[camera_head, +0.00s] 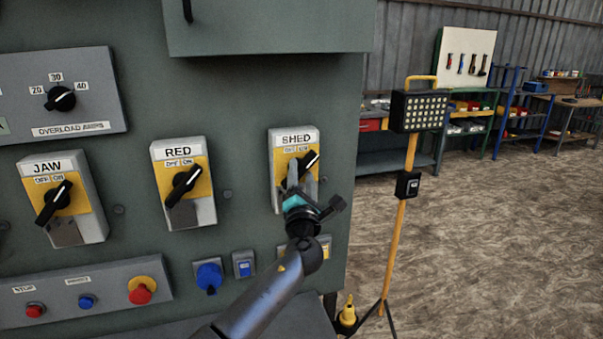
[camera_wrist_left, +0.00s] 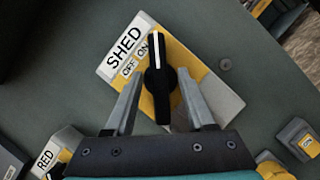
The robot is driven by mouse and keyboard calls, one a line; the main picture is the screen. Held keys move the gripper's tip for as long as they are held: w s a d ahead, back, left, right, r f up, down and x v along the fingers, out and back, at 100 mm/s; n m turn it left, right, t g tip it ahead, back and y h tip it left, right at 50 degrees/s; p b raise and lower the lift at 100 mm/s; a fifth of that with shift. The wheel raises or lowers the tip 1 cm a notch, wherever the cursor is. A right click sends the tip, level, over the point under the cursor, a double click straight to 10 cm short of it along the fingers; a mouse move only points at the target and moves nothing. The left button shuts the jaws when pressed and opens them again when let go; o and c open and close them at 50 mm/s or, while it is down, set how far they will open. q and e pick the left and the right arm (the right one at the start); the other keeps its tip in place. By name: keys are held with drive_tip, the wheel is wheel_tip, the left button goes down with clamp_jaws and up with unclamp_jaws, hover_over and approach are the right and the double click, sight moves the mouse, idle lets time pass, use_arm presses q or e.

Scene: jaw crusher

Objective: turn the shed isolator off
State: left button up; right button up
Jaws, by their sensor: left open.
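The shed isolator (camera_head: 294,138) is a grey and yellow box marked SHED on the green panel, with OFF at left and ON at right. Its black handle (camera_head: 309,160) points to the upper right, on the ON side. In the left wrist view the handle (camera_wrist_left: 158,85) has its white line beside the ON label. My left gripper (camera_head: 302,187) is open in front of the isolator. In the wrist view its fingers (camera_wrist_left: 160,76) stand either side of the handle, with gaps showing. In the head view it hides the isolator's lower part. My right gripper is not in view.
The RED isolator (camera_head: 183,170) and JAW isolator (camera_head: 62,195) are to the left. Below are a blue knob (camera_head: 208,275) and a button box with a red mushroom button (camera_head: 140,291). A work light (camera_head: 418,110) on a yellow stand is at right, with open floor beyond.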

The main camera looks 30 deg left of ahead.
use_arm(q)
drive_tip(key=shift+w+a+r, duration=0.15)
drive_tip(key=shift+w+a, duration=0.15)
drive_tip(key=shift+w, duration=0.15)
drive_tip(key=shift+c, duration=0.2)
clamp_jaws()
